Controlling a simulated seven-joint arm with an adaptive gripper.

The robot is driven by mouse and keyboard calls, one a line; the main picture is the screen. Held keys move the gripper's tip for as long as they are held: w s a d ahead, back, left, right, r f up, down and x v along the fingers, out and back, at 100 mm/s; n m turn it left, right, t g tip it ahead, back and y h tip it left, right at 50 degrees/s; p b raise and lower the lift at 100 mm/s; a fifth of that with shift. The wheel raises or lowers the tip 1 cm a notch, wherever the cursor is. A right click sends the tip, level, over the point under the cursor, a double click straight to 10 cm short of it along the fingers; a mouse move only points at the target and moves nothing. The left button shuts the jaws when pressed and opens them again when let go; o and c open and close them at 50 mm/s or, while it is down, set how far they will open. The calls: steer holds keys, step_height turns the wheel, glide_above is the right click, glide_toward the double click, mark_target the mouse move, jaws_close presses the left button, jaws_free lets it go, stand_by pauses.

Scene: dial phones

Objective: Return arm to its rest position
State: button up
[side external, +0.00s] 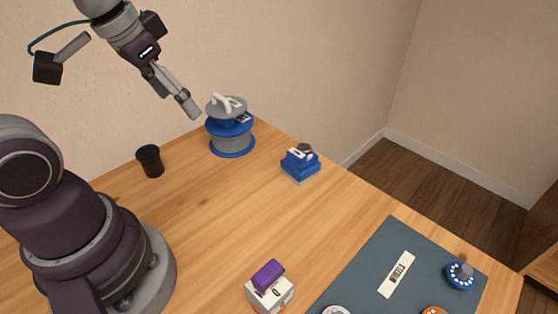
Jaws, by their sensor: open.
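My gripper (191,108) is in the air at the upper left of the side external view, pointing down and to the right. It is open, with nothing visible between its fingers. The fingertips appear close to a blue and grey round phone (231,143) with a white handset (221,103) on top, at the table's back. I cannot tell how far apart they are in depth. A smaller blue phone (300,167) stands to its right. A white block-shaped phone (270,293) with a purple handset (268,274) stands near the front.
A black cup (150,161) stands at the back left of the wooden table (215,215). A dark mat (375,263) at the right bears a "WHEELS" label (397,273), a blue dial (460,275), an orange dial (433,310) and a white one (336,310). The middle of the table is clear.

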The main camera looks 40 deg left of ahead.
steer(key=shift+s+d+r+t+h, duration=0.1)
steer(key=shift+s+d+t, duration=0.15)
steer(key=shift+d, duration=0.35)
steer(key=shift+s+d+r+t+h, duration=0.1)
steer(key=shift+s+d+t, duration=0.1)
steer(key=shift+d, duration=0.35)
steer(key=shift+s+d+r+t+h, duration=0.15)
steer(key=shift+s+d, duration=0.1)
steer(key=shift+d, duration=0.35)
steer(key=shift+f, duration=0.1)
